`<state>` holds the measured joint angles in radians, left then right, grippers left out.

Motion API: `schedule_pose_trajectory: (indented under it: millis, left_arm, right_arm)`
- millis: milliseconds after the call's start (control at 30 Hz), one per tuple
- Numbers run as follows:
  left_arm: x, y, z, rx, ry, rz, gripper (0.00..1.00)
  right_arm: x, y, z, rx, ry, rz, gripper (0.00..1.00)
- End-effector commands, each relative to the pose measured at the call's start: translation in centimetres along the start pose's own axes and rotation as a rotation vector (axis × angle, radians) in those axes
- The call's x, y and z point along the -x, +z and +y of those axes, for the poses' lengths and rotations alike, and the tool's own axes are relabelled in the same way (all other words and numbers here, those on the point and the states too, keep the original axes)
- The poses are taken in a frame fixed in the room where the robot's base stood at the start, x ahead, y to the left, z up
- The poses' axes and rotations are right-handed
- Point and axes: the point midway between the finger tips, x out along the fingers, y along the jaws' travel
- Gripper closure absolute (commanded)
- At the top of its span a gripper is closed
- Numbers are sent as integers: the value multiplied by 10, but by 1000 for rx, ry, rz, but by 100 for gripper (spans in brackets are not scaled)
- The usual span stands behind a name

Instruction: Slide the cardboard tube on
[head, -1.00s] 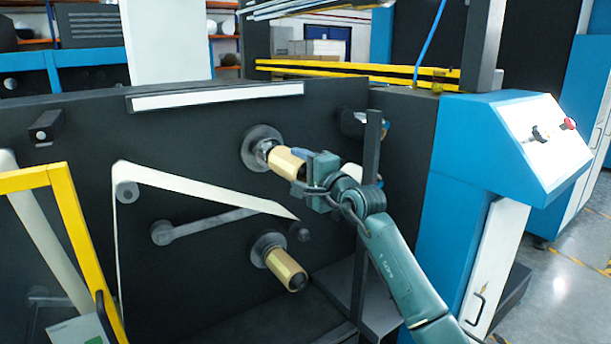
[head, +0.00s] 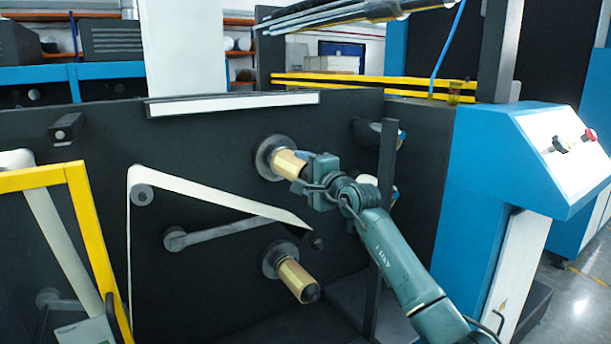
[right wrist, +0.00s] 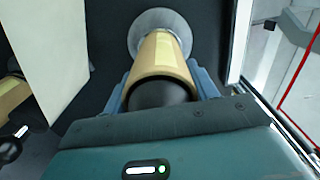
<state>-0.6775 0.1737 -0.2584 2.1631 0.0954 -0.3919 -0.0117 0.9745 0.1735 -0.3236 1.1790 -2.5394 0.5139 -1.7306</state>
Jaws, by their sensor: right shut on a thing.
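The tan cardboard tube (head: 290,162) is around the upper spindle on the dark machine panel. Its far end is at or very near the round grey flange (head: 268,150); no bare shaft shows between them. In the right wrist view the tube (right wrist: 161,57) runs straight away from me to the flange (right wrist: 158,22), and the dark spindle end (right wrist: 158,94) fills its near opening. My right gripper (head: 304,178) is shut on the near part of the tube, with one blue finger on each side in the right wrist view. My left gripper is not in view.
A lower spindle carries another tan tube (head: 295,280). A white web (head: 215,195) runs over a roller left of my arm. A dark upright post (head: 384,220) stands close to my right arm. A yellow frame (head: 88,235) is at the left, a blue console (head: 520,150) at the right.

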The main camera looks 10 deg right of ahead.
Motion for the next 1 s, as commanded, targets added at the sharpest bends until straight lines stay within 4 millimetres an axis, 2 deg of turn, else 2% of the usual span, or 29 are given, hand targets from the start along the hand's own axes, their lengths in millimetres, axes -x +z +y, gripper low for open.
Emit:
schedule_pose_trajectory:
  millis: [467,500,800,1000]
  left_arm:
    - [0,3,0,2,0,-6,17]
    - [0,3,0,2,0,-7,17]
    - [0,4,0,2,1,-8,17]
    - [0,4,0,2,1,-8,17]
  right_arm:
    - [0,0,0,0,-1,0,65]
    - [0,0,0,0,-1,0,40]
    - [0,0,0,0,0,0,17]
    - [0,0,1,0,1,0,17]
